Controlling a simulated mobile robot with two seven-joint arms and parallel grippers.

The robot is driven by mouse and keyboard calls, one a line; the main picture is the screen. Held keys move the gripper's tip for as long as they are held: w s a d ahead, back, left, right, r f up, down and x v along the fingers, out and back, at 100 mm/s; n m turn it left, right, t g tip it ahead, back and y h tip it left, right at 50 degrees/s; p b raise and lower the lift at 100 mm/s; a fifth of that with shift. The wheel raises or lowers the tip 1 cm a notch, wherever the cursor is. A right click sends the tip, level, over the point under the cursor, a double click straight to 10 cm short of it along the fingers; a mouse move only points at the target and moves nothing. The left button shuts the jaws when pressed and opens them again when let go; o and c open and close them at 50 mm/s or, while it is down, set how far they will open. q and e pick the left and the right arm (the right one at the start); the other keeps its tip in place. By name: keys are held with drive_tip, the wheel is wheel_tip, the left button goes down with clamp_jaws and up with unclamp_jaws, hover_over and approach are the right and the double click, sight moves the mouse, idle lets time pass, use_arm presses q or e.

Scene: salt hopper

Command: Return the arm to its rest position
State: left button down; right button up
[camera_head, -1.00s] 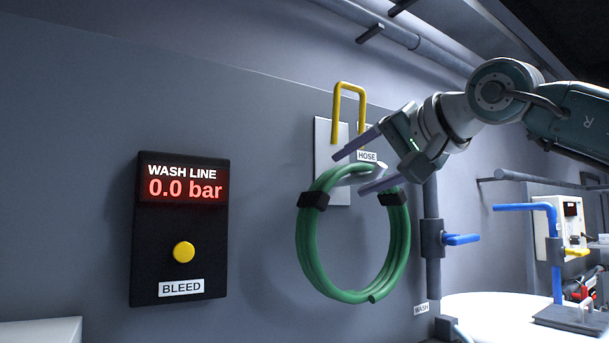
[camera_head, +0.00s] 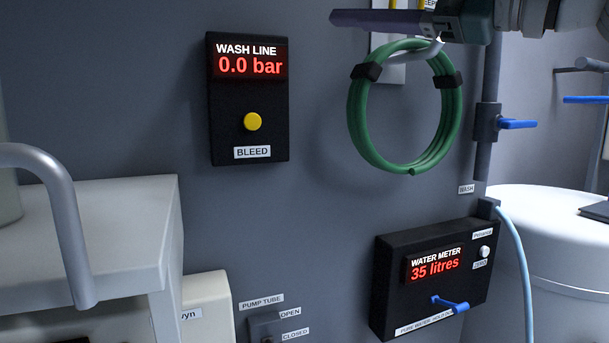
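My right arm comes in from the right along the top edge. Its gripper (camera_head: 385,22) is in front of the upper part of the hose bracket (camera_head: 391,68), with no object seen in it. One finger shows clearly at the lower side of the gripper body; the upper part is cut off by the picture edge. The green hose (camera_head: 357,120) hangs coiled on the hook below the gripper, with two black straps. My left gripper is not in view.
The wash line panel (camera_head: 250,118) reads 0.0 bar, with a yellow bleed button. The water meter (camera_head: 385,300) reads 35 litres. A white cabinet (camera_head: 120,225) with a grey rail (camera_head: 65,215) stands at left. A white round tank (camera_head: 560,240) stands at right, beside a pale blue tube (camera_head: 520,262).

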drive_tip(key=s+d+r+m+t+h+p, duration=0.1)
drive_tip(key=s+d+r+m+t+h, duration=0.15)
drive_tip(key=m+t, duration=0.95)
drive_tip(key=s+d+f+m+g+h+p, duration=0.1)
drive_tip(key=d+f+m+g+h, duration=0.2)
drive_tip(key=d+f+m+h, duration=0.85)
drive_tip(key=s+f+m+g+h+p, duration=0.15)
drive_tip(key=f+m+g+h, duration=0.25)
drive_tip(key=m, duration=1.6)
drive_tip(key=s+d+f+m+g, duration=0.2)
drive_tip(key=s+f+m+g, duration=0.5)
drive_tip(key=f, duration=0.5)
drive_tip(key=s+a+f+m+g+y, duration=0.1)
drive_tip(key=s+a+f+m+g, duration=0.1)
drive_tip(key=s, duration=0.7)
drive_tip(key=s+a+f+m+g+y+p, duration=0.1)
drive_tip(key=s+a+f+m+g+y, duration=0.1)
drive_tip(key=s+f+m+g, duration=0.3)
drive_tip(key=s+f+g, duration=0.1)
drive_tip(key=s+f, duration=0.2)
drive_tip(key=s, duration=0.1)
drive_tip(key=shift+s+a, duration=0.1)
